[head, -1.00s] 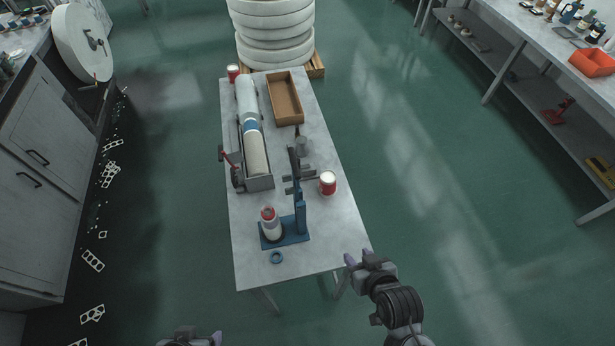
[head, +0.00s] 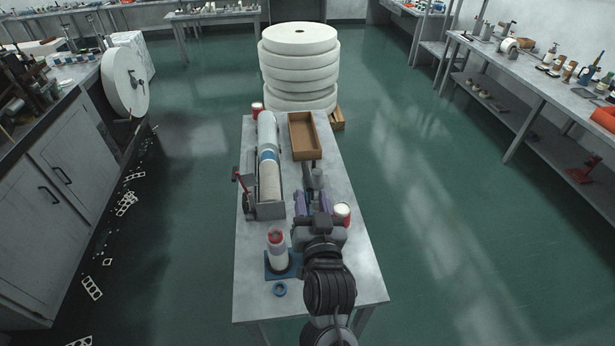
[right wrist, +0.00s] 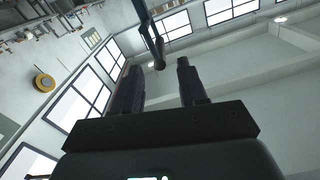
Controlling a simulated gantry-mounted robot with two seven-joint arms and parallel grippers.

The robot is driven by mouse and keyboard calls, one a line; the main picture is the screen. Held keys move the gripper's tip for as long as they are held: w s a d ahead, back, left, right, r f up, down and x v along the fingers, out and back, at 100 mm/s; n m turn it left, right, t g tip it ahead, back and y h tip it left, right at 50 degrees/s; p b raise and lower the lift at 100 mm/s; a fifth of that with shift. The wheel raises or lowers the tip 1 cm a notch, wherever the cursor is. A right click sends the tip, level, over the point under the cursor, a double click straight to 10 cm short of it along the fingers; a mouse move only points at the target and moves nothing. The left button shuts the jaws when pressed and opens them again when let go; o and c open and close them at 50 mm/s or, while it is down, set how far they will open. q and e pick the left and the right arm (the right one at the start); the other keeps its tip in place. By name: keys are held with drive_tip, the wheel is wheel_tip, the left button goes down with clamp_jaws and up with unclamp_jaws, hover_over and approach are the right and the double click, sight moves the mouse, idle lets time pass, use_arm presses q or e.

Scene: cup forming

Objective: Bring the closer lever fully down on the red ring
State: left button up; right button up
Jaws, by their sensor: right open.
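The blue closer stands near the front of the grey table; its base (head: 268,264) shows, but my right arm hides most of its post. A white cup (head: 278,256) stands upright on the base with the red ring (head: 276,237) at its top. My right gripper (head: 316,202) is open over the table, behind the cup and at the closer's upper part. In the right wrist view the lever (right wrist: 151,38), a blue bar with a dark rounded end, reaches toward the gap between the open fingers (right wrist: 158,82). Contact cannot be told. My left gripper is out of view.
A trough with a long paper roll (head: 269,172) lies on the left of the table. A brown tray (head: 303,136) is behind. A red-and-white can (head: 342,212) stands close to my right gripper. A small blue ring (head: 280,289) lies in front of the closer.

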sight(307, 174)
drive_tip(key=w, duration=0.5)
drive_tip(key=w+a+p, duration=0.1)
drive_tip(key=w, duration=0.1)
drive_tip(key=shift+w, duration=0.3)
clamp_jaws()
